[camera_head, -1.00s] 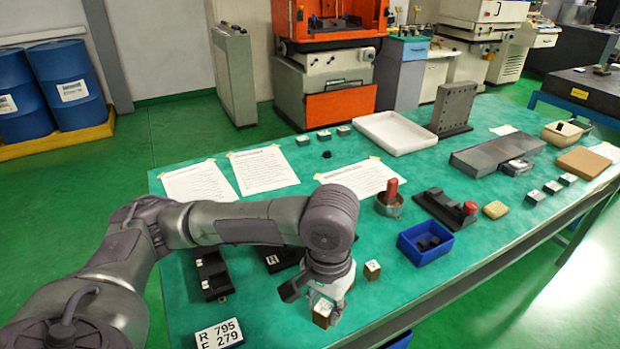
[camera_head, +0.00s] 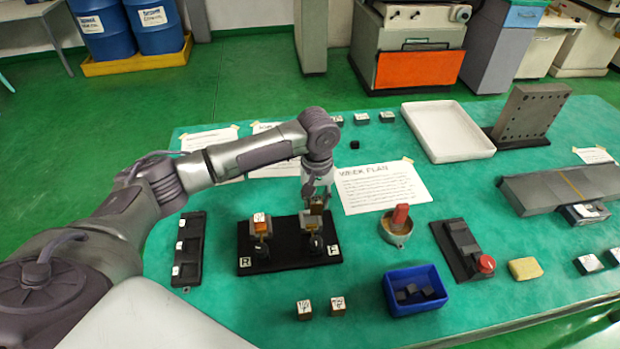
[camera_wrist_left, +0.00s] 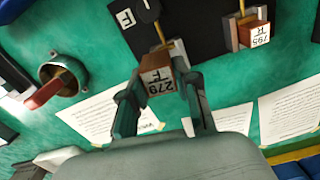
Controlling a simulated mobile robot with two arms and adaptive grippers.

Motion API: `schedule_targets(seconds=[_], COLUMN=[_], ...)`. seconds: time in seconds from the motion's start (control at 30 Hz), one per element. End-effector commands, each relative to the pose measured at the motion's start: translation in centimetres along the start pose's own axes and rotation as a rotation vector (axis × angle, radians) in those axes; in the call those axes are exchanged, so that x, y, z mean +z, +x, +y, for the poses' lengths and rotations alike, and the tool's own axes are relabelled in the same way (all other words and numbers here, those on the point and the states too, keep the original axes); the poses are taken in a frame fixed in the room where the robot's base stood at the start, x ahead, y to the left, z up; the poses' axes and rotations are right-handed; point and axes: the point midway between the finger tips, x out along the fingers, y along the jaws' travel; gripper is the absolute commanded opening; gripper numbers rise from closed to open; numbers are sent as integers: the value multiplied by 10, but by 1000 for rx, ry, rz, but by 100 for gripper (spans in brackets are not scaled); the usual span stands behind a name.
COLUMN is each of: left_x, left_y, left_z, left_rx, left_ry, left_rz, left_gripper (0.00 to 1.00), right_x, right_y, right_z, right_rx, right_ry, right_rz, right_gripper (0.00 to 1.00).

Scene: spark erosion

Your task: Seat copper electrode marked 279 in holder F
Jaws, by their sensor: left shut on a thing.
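My left gripper (camera_head: 318,194) is shut on the copper electrode marked 279 F (camera_head: 317,207). The electrode also shows between the fingers in the left wrist view (camera_wrist_left: 158,76), with its white label readable. It is right above holder F (camera_head: 313,240), the right one of two holders on a black base. I cannot tell whether it touches the holder. Holder R (camera_head: 258,250), on the left, carries a copper electrode (camera_head: 262,224), marked 795 R in the left wrist view (camera_wrist_left: 254,35). My right gripper is in neither current view.
Two labelled blocks (camera_head: 304,309) stand on the green table before the base. A black rack (camera_head: 189,250) with white-labelled pieces lies left. A metal cup with a red-handled tool (camera_head: 398,232), a blue bin (camera_head: 416,306) and a red-knobbed fixture (camera_head: 465,250) stand right. Taped sheets lie behind.

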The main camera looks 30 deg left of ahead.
Motion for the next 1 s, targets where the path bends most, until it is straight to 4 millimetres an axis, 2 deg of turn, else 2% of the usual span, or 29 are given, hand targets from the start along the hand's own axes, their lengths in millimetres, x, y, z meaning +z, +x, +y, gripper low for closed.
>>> schedule_targets(seconds=[0.03,0.1,0.3,0.57,1.0], left_x=[-9,-20,-32,-33,-33], left_y=[-3,2,12,20,44], left_z=[-3,-6,-12,-13,-13], left_rx=[0,0,2,2,2], left_ry=[-34,-68,-113,-114,-113], left_rz=[-3,-2,0,1,1], left_gripper=[0,0,0,0,0], right_x=[2,3,0,-8,-5], right_y=[-12,-17,-21,-11,19], right_z=[-4,-8,-7,3,5], right_rx=[-5,-10,-9,4,7], right_ry=[0,0,-1,-1,0], right_rz=[-4,-6,-3,13,11], right_gripper=[40,40,40,40,40])
